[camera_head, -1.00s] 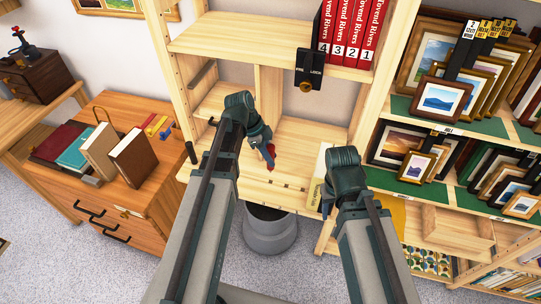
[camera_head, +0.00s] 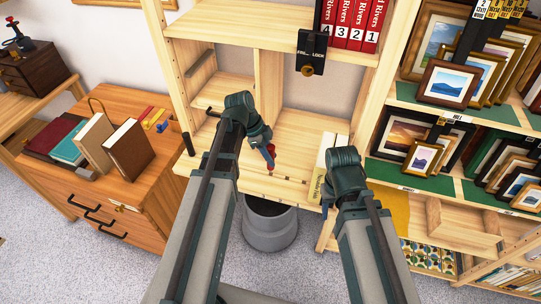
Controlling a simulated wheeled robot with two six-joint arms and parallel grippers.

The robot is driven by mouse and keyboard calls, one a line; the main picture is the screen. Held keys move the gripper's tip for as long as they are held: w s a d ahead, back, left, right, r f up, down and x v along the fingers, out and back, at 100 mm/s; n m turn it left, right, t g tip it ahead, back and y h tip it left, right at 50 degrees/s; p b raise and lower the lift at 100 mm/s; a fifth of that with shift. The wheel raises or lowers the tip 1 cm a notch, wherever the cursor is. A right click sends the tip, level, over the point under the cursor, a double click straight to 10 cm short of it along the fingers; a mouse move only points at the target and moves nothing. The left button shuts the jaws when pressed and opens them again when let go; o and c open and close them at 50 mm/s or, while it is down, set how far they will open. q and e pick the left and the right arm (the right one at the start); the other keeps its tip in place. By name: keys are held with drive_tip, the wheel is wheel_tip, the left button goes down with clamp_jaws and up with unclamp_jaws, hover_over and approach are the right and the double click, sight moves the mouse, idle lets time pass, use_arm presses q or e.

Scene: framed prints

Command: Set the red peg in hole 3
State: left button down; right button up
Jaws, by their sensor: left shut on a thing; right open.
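My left gripper (camera_head: 269,152) is shut on the red peg (camera_head: 271,170) and holds it over the front part of the light wooden shelf board (camera_head: 300,135). The peg points down, its lower end close to the row of small dark holes (camera_head: 290,180) along the board's front edge. I cannot tell whether it touches the board or is in a hole, and I cannot read the hole numbers. My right gripper (camera_head: 326,205) is open and empty, in front of the board's right end, partly hidden by its own arm.
A pale book (camera_head: 322,170) stands at the board's right end. A black lock box (camera_head: 311,52) hangs below numbered red books (camera_head: 350,25). A grey bin (camera_head: 270,225) stands below the board. A wooden cabinet (camera_head: 115,170) with books is left; framed prints (camera_head: 455,80) fill shelves at right.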

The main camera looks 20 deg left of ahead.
use_arm(q)
drive_tip(key=shift+f+b, duration=1.45)
drive_tip(key=shift+f, duration=0.2)
drive_tip(key=c, duration=0.5)
unclamp_jaws()
drive_tip(key=shift+p+v, duration=6.4)
drive_tip(key=shift+v, duration=0.55)
